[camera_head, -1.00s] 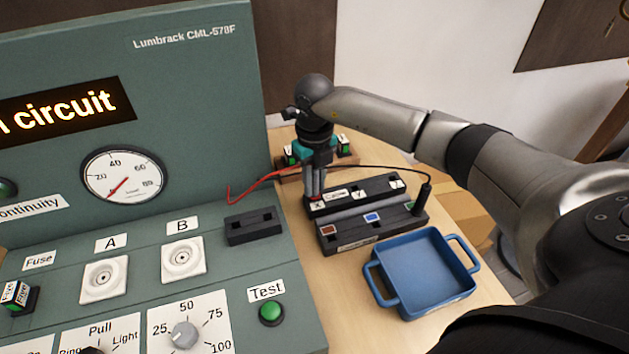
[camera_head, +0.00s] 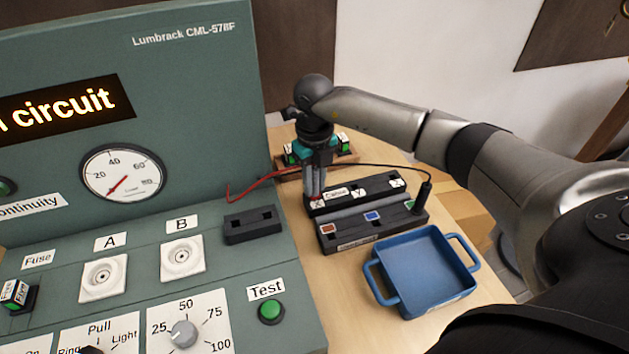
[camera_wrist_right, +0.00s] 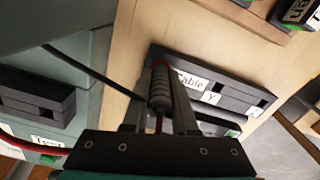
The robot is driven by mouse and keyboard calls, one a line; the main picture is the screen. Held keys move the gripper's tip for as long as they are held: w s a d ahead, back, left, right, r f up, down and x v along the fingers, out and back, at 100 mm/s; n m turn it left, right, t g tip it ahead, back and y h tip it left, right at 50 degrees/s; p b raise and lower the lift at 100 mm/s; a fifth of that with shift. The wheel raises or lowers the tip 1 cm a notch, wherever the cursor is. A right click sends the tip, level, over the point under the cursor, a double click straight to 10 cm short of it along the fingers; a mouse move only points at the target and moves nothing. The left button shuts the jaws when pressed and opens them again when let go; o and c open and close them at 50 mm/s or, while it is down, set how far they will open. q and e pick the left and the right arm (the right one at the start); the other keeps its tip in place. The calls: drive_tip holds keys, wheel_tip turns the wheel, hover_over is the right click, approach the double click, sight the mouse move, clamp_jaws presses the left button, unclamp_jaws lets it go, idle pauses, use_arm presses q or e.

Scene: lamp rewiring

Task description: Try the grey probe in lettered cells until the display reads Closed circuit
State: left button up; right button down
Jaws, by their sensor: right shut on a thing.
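My right gripper (camera_head: 315,192) is shut on the grey probe (camera_wrist_right: 160,88), a ribbed grey grip with some red, seen between the fingers in the wrist view. The probe is at the left end of the lettered block (camera_head: 372,196), by a lettered label; whether its tip is in a cell is hidden. The block also carries "Cable", "Y" and another label at the right. The display (camera_head: 65,108) is cut off at the left; its visible part ends in "circuit" in yellow letters. My left gripper is not in view.
A second block (camera_head: 345,240) with brown, blue and green marks lies in front, a black probe (camera_head: 424,197) upright at its right end. A blue tray (camera_head: 425,275) stands nearer. The green panel (camera_head: 200,90) fills the left. Red and black leads cross behind the blocks.

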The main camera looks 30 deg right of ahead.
drive_tip(key=shift+f, duration=0.3)
drive_tip(key=c, duration=0.6)
unclamp_jaws()
wheel_tip(320, 180, up, 14)
drive_tip(key=shift+f, duration=0.1)
drive_tip(key=shift+r, duration=0.75)
